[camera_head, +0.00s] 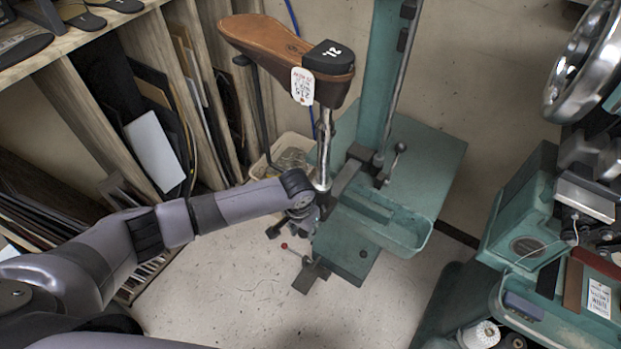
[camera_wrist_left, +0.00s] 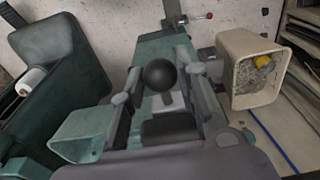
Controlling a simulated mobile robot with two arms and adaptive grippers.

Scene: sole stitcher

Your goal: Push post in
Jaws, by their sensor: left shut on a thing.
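The chrome post (camera_head: 322,150) stands upright on the teal machine and carries a brown shoe form (camera_head: 275,45) with a black heel and a paper tag. My left gripper (camera_head: 304,213) is low beside the post's foot, seen from above, and its fingertips are hard to make out there. In the left wrist view, a black ball knob (camera_wrist_left: 159,75) on a short stem sits between the fingers of my left gripper (camera_wrist_left: 160,80), which is shut on it. How the knob joins the post is hidden. My right gripper is not in view.
A teal tray (camera_head: 412,238) sits right of the post. A beige bin (camera_head: 290,147) is behind my gripper. A red-tipped lever (camera_head: 284,246) is low in front. Wooden shelves (camera_head: 180,60) stand at left, another teal machine (camera_head: 520,225) at right. Bare floor lies in front.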

